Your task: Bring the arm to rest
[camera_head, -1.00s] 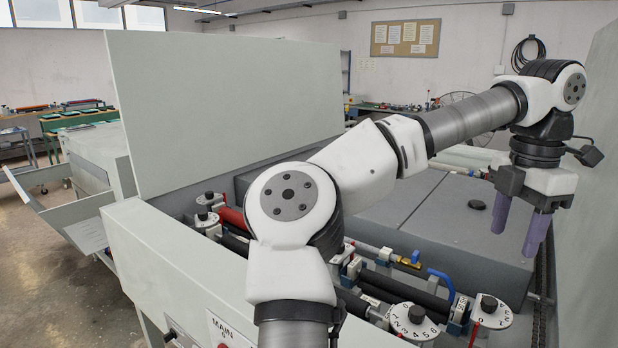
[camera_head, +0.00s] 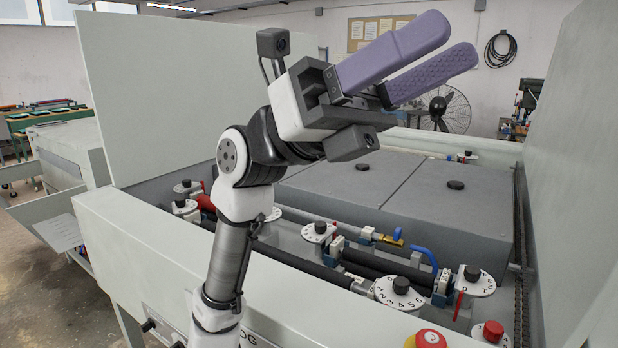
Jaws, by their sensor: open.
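My gripper (camera_head: 452,46) is in the upper middle of the head view, raised above the open plate processor (camera_head: 130,235). Its two purple fingers point up and to the right, with a gap between them and nothing held. My arm (camera_head: 232,250) is folded, rising from the bottom of the picture in front of the machine's near wall. The gripper appears clear of the machine's parts.
Inside the machine are grey covers (camera_head: 390,200), black rollers (camera_head: 270,258) and white numbered dials (camera_head: 399,292). A red and yellow button (camera_head: 428,338) sits at the bottom right. A raised panel (camera_head: 190,95) stands behind the arm, and another panel (camera_head: 575,130) rises at the right.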

